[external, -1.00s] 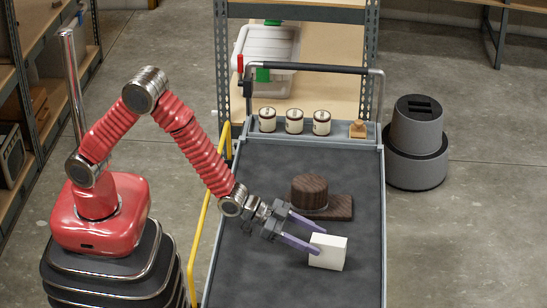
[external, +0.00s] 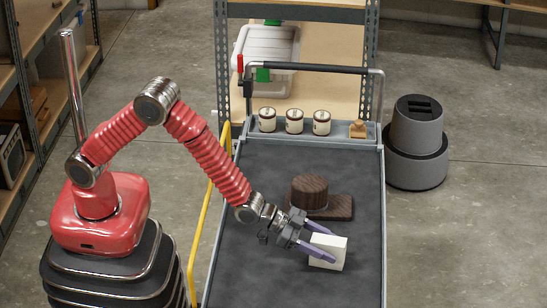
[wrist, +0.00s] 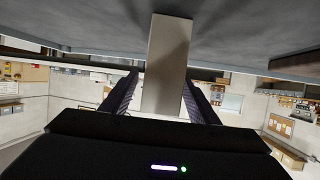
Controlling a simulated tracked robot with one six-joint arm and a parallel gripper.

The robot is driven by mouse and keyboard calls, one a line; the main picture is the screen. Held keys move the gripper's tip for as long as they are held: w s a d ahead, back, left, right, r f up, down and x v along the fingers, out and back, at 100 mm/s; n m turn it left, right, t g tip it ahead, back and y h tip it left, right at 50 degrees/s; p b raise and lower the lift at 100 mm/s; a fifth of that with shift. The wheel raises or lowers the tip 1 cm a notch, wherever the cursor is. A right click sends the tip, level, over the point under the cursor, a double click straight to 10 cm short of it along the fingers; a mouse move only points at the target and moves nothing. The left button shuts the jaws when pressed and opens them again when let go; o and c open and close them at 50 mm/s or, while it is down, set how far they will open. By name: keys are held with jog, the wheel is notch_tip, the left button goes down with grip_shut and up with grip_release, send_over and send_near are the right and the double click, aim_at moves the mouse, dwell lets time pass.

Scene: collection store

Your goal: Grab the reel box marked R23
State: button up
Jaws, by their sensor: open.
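A white box (external: 331,248) stands on the dark top of the cart (external: 270,180); no marking can be read on it. My gripper (external: 323,247) is open, with its purple fingers reaching along two sides of the box. In the wrist view the box (wrist: 166,65) stands between the two dark fingers (wrist: 160,98), with a visible gap on the left side. The picture there appears upside down, with the cart surface at the top. Whether a finger touches the box cannot be told.
A dark wooden round block on a flat base (external: 312,193) stands just behind the box. Several small tins (external: 294,121) and a small wooden block (external: 358,129) line the cart's far ledge. A yellow rail (external: 208,210) runs along the cart's left side. A grey bin (external: 416,145) stands right.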

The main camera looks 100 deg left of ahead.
jog(key=shift+c, duration=0.3)
jog(key=c, duration=1.2)
